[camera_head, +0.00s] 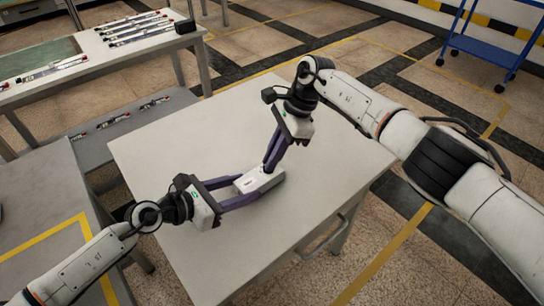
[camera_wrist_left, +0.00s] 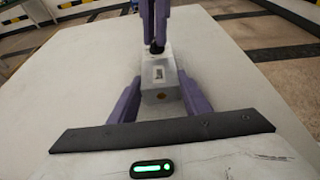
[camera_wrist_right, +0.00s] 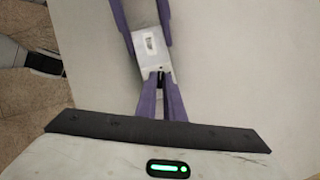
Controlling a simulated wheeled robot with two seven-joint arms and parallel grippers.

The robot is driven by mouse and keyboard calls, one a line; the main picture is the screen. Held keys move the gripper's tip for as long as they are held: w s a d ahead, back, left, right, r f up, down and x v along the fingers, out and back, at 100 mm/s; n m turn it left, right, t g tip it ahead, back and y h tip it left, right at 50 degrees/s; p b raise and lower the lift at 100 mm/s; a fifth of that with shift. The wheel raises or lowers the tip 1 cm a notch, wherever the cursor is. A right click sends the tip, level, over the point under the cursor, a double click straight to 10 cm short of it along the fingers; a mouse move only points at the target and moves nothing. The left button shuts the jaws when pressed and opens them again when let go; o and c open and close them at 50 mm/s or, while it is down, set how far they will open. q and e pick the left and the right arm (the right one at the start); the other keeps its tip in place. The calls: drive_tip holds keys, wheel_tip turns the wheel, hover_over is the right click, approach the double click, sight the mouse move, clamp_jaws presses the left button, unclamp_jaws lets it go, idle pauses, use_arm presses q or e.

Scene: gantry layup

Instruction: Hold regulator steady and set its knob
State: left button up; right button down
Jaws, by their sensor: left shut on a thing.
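The regulator (camera_head: 252,181), a small white box, lies on the pale table (camera_head: 190,140). It also shows in the left wrist view (camera_wrist_left: 160,72) and in the right wrist view (camera_wrist_right: 150,42). My left gripper (camera_head: 246,188) is shut on the regulator body, one purple finger along each side. The small dark knob (camera_wrist_right: 161,78) is at the regulator's end facing my right gripper (camera_head: 270,167). The right fingertips are close together on either side of the knob, partly hiding it. I cannot tell whether they press on it.
The table around the regulator is clear. A bench (camera_head: 140,62) with several slim parts stands at the far left, with a lower grey shelf (camera_head: 150,128) holding more parts. A blue cart (camera_head: 490,45) stands at the back right.

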drive_tip(key=shift+m, duration=0.3)
drive_tip(key=m+t, duration=0.1)
drive_tip(key=m, duration=0.1)
drive_tip(key=shift+s+d+m, duration=0.1)
drive_tip(key=shift+m, duration=0.2)
drive_tip(key=m+t, duration=0.1)
drive_tip(key=m, duration=0.1)
drive_tip(key=m+t, duration=0.1)
drive_tip(key=m, duration=0.2)
drive_tip(key=shift+s+h, duration=0.2)
drive_tip(key=shift+h, duration=0.1)
drive_tip(key=shift+m, duration=0.4)
drive_tip(key=c, duration=1.9)
unclamp_jaws()
drive_tip(key=shift+o, duration=0.2)
drive_tip(key=shift+r, duration=0.1)
drive_tip(key=v, duration=1.1)
drive_tip(key=shift+s+r, duration=0.3)
drive_tip(key=shift+r, duration=0.1)
